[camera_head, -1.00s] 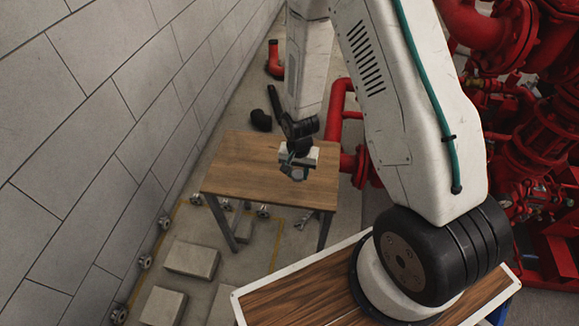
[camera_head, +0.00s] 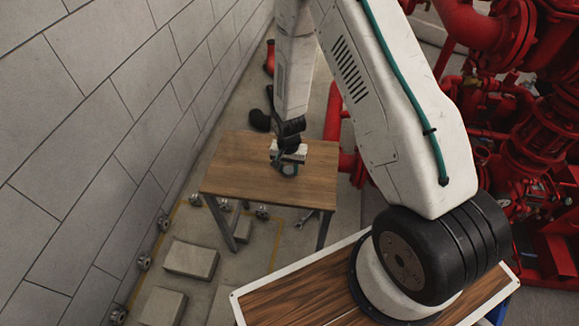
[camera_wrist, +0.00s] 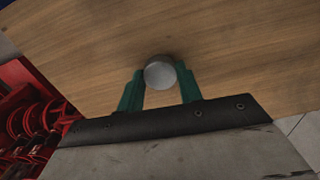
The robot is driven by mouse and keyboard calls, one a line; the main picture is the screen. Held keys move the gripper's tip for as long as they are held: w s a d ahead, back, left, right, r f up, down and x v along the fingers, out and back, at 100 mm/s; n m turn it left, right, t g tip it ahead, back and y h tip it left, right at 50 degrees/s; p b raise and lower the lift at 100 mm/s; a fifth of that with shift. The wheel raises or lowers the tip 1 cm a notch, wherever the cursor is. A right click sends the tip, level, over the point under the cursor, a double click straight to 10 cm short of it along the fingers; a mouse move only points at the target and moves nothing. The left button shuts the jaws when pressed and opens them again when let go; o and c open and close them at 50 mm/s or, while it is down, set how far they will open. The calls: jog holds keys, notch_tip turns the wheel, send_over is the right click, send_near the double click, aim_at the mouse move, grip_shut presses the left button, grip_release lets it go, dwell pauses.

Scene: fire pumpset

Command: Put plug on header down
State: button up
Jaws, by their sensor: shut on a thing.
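The plug (camera_wrist: 159,73) is a round grey metal piece, seen end-on between the green fingers in the wrist view. My gripper (camera_wrist: 160,88) is shut on it. In the head view my gripper (camera_head: 287,167) hangs over the wooden table (camera_head: 232,172), near the middle of its top. The plug is too small there to make out clearly, and I cannot tell whether it touches the tabletop. I cannot identify the header for certain in these frames.
Red pump pipework (camera_head: 535,130) stands at the right. A grey block wall (camera_head: 90,120) runs along the left. Several flanged fittings and pale blocks (camera_head: 190,260) lie on the floor left of and before the table. Most of the tabletop is bare.

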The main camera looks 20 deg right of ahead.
jog(key=o, duration=1.1)
jog(key=shift+f, duration=0.1)
notch_tip(320, 180, up, 12)
notch_tip(320, 180, up, 12)
jog(key=n, duration=0.2)
send_over(289, 170)
jog(key=s, duration=0.2)
jog(key=s+r+n, duration=0.1)
jog(key=s+r, duration=0.6)
jog(key=r, duration=0.4)
jog(key=s+r+n, duration=0.1)
jog(key=s+r, duration=0.2)
jog(key=s, duration=0.3)
jog(key=s+r+n, duration=0.2)
jog(key=s+r, duration=0.2)
jog(key=s, duration=0.2)
jog(key=s+r+n+t, duration=0.1)
jog(key=s+r, duration=0.3)
jog(key=s, duration=0.2)
jog(key=shift+s+r, duration=0.15)
jog(key=shift+s, duration=0.15)
